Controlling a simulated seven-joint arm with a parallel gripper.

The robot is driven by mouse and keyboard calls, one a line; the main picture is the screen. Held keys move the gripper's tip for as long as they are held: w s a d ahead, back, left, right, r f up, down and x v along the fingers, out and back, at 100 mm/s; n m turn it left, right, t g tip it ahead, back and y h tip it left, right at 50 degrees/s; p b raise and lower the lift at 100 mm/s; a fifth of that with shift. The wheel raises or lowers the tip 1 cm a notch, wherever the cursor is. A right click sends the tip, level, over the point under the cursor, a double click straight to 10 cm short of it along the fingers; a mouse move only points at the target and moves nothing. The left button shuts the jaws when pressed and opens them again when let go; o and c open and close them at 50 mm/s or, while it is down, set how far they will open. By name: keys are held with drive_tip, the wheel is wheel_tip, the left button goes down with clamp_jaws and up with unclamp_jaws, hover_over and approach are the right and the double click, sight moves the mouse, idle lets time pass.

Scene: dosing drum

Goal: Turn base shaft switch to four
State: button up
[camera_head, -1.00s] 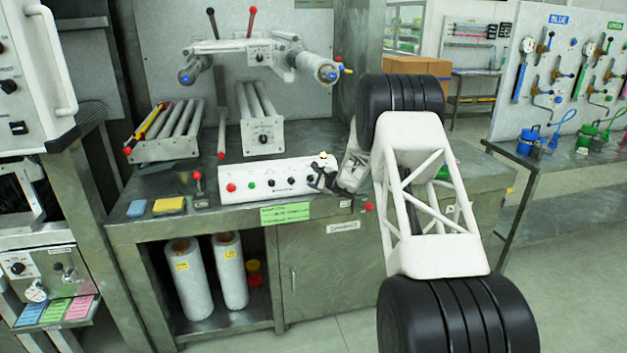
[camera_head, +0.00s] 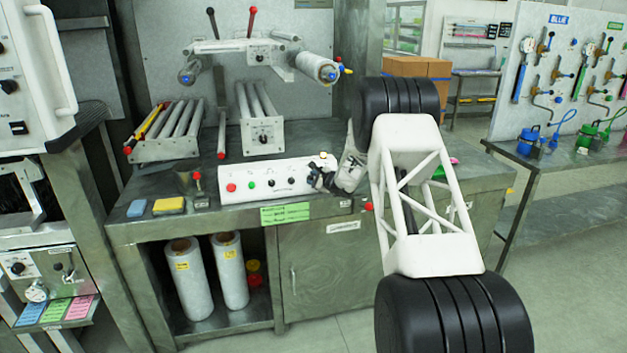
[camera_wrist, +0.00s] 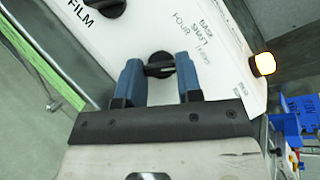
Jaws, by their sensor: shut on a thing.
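The white control box (camera_head: 262,184) sits on the bench and has a red button, a green button and black knobs along its front. My gripper (camera_head: 318,178) is at the box's right end in the head view and hides the knob there. In the wrist view my gripper (camera_wrist: 159,72), with two blue fingers, is shut on a black knob (camera_wrist: 160,65), one finger on each side. Printed text (camera_wrist: 192,38) beside this knob reads roughly "base shaft turns" and "four". The knob's grip bar lies across the gap between the fingers. Its pointer mark is too small to read.
A second black knob (camera_wrist: 98,8) lies by the word "FILM". A lit lamp (camera_wrist: 262,64) stands at the box's end. Blue and yellow blocks (camera_head: 169,205) and a small red-knobbed lever (camera_head: 197,180) stand left of the box. A roller frame (camera_head: 263,135) stands behind.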

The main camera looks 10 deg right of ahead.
drive_tip(key=shift+n, duration=0.4)
drive_tip(key=n+g, duration=0.1)
drive_tip(key=n, duration=0.1)
drive_tip(key=n+g, duration=0.2)
drive_tip(key=n, duration=0.1)
drive_tip(key=shift+w+r, duration=0.15)
drive_tip(key=shift+r, duration=0.05)
drive_tip(key=n+g, duration=0.1)
drive_tip(key=n, duration=0.1)
drive_tip(key=n+g+h, duration=0.1)
drive_tip(key=n+g, duration=0.1)
drive_tip(key=n, duration=0.1)
drive_tip(key=shift+w+r+n, duration=0.1)
drive_tip(key=shift+r+n, duration=0.05)
drive_tip(key=shift+n, duration=0.15)
drive_tip(key=o, duration=0.9)
drive_tip(key=shift+o, duration=0.2)
drive_tip(key=v, duration=0.7)
drive_tip(key=shift+r, duration=0.35)
